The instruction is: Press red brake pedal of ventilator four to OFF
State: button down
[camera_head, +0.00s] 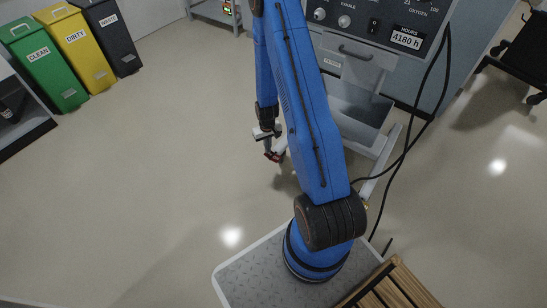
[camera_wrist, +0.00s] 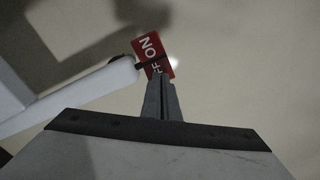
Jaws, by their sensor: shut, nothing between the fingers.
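The red brake pedal (camera_wrist: 150,47) shows in the wrist view at the end of a white leg (camera_wrist: 95,88). It is marked ON at its far end and OFF at its near end, the OFF lettering partly hidden by my fingers. My gripper (camera_wrist: 158,76) is shut and empty, its fingertips overlapping the OFF end. I cannot tell whether they touch it. In the head view my gripper (camera_head: 268,150) points down beside the small red pedal (camera_head: 278,156), near the floor. The ventilator (camera_head: 348,66) stands behind my arm, its panel reading 4180 h. No ventilator number is readable.
Black cables (camera_head: 412,143) hang from the ventilator at right. Green, yellow and black bins (camera_head: 83,48) stand at upper left. A wooden slatted item (camera_head: 388,290) lies at the lower right. A dark cart (camera_head: 522,60) stands at far right. The left floor is clear.

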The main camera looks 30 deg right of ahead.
jog(key=shift+s+f, duration=0.15)
jog(key=shift+f, duration=0.55)
jog(key=shift+r, duration=3.55)
jog(key=shift+r, duration=0.1)
